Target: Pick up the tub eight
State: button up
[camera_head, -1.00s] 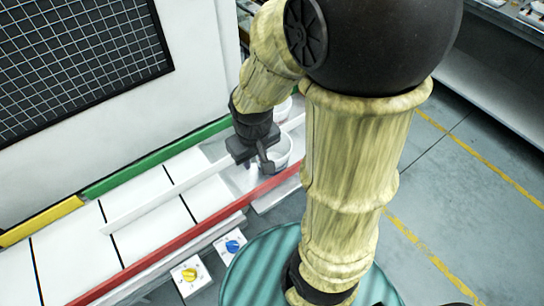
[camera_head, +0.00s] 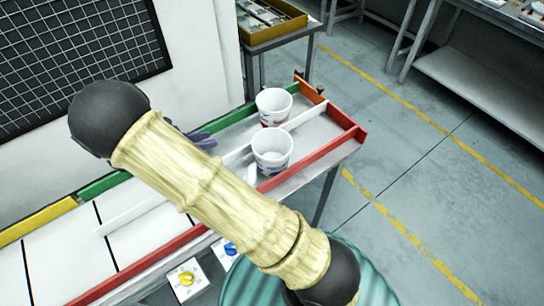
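Two white tubs with coloured markings stand upright at the right end of the lane table. The back tub (camera_head: 274,104) is in the lane by the green rail, and the front tub (camera_head: 272,152) is in the lane by the red rail. I cannot read a number on either, so I cannot tell which is eight.
A white divider (camera_head: 237,155) separates the lanes. A green rail (camera_head: 105,186) and a red rail (camera_head: 150,265) edge them, with a red end stop (camera_head: 347,139). Yellow (camera_head: 186,279) and blue (camera_head: 230,248) knobs sit at the front. A yellow tray (camera_head: 275,32) stands behind.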

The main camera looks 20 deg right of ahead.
jog(key=p+x, duration=0.1)
jog(key=x, duration=1.1)
jog(key=shift+s+d+p, duration=0.15)
jog(key=shift+p, duration=0.25)
jog(key=shift+d+f, duration=0.1)
jog(key=shift+f, duration=0.05)
jog(key=p+x, duration=0.1)
jog(key=x, duration=0.4)
jog(key=shift+f, duration=0.1)
jog(key=shift+s, duration=0.1)
grip_shut()
